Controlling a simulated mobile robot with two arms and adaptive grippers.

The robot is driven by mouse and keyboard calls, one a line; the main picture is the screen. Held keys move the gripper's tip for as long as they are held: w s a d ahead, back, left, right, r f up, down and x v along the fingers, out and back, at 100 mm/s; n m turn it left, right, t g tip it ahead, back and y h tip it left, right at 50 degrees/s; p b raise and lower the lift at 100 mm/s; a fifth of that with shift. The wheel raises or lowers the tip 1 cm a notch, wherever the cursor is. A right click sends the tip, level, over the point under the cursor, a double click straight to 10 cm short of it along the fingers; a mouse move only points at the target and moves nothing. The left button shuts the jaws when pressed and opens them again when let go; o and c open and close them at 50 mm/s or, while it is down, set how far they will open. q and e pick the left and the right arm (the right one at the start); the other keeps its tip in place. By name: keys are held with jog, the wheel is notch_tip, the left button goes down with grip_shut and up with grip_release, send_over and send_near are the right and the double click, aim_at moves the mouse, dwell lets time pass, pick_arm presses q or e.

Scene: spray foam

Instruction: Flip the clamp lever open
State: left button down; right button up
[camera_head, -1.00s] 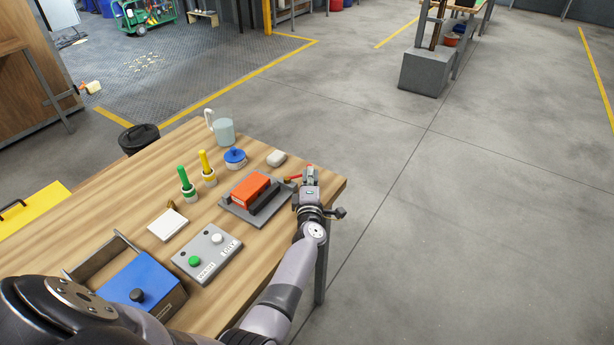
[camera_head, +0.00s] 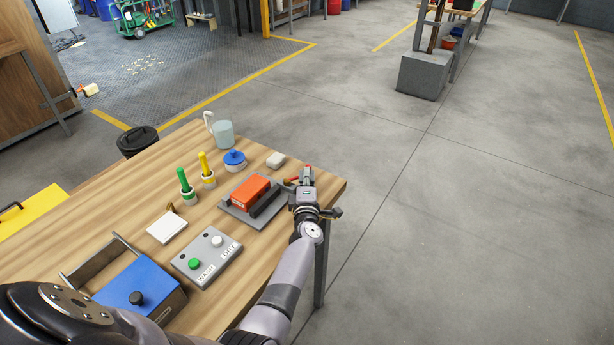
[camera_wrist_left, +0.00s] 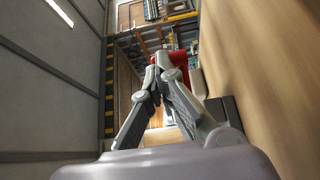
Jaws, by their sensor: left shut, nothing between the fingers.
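The clamp fixture is a grey plate (camera_head: 238,214) near the right end of the table, with an orange block (camera_head: 250,191) and a dark bar (camera_head: 267,200) on it. A short red part, apparently the clamp lever (camera_head: 290,181), shows at the plate's right end, mostly hidden by my left gripper. My left gripper (camera_head: 306,172) is shut and empty beside that end. In the left wrist view its fingertips (camera_wrist_left: 160,72) meet, with a red piece (camera_wrist_left: 179,59) just past them; I cannot tell whether they touch. My right gripper is not in view.
Open floor lies beyond the table's right edge.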

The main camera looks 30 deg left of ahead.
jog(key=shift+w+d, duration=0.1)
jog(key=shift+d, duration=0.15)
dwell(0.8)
